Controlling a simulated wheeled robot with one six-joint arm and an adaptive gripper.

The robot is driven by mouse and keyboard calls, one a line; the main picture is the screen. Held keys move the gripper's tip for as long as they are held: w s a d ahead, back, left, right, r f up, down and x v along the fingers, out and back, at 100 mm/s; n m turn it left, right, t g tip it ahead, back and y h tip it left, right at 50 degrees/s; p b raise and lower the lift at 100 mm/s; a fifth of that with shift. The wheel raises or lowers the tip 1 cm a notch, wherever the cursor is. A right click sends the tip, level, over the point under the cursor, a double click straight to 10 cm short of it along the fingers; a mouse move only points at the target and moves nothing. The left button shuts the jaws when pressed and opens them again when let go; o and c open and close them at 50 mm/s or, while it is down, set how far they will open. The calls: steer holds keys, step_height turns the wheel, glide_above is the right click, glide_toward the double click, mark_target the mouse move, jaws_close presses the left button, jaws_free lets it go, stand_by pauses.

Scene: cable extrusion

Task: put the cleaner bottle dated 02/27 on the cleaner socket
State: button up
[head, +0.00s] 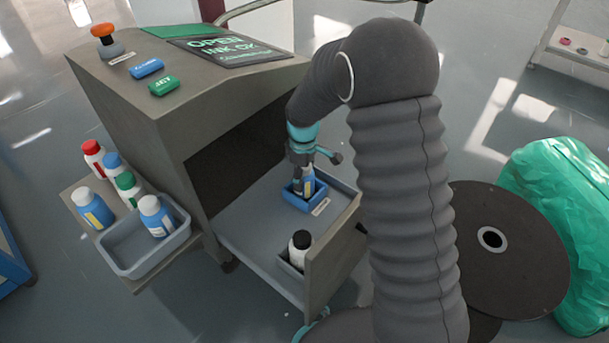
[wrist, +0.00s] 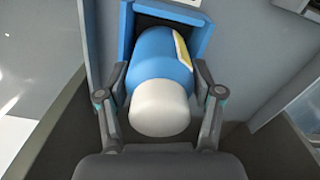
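A blue bottle with a white cap (wrist: 160,108) stands in the blue socket (wrist: 203,25) on the machine's open shelf; a yellow and white label edge shows, but no date is readable. In the head view the bottle (head: 308,184) is partly hidden by my gripper (head: 306,163), above the blue socket (head: 298,203). In the wrist view my gripper (wrist: 161,85) has its fingers spread on both sides of the bottle, seemingly with narrow gaps. Two more blue bottles with white caps, one at left (head: 92,208) and one in the grey bin (head: 156,215), stand on the side shelf.
The grey bin (head: 135,272) sits on the side shelf, beside red-, blue- and green-capped bottles (head: 93,158). A black-capped bottle (head: 299,247) stands in another socket at the shelf's front. A dark cable reel (head: 520,265) and green bag (head: 570,220) are at right.

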steer(key=shift+o, duration=1)
step_height(320, 180, up, 12)
steer(key=shift+r+p, duration=0.1)
steer(key=shift+p, duration=0.9)
steer(key=shift+s+d+r, duration=0.15)
steer(key=shift+d+r, duration=0.05)
steer(key=shift+r, duration=0.15)
steer(key=s+d+r+m+t, duration=0.2)
steer(key=s+d+r+m, duration=0.3)
steer(key=s+d+r, duration=0.3)
steer(key=s+d+r+m+t, duration=0.2)
steer(key=s+d+r+m, duration=0.4)
steer(key=s, duration=0.5)
steer(key=s+d+m+t, duration=0.1)
steer(key=s+d+m, duration=0.1)
steer(key=s, duration=0.7)
steer(key=shift+d+t, duration=0.3)
steer(key=shift+d, duration=0.1)
steer(key=shift+r, duration=0.15)
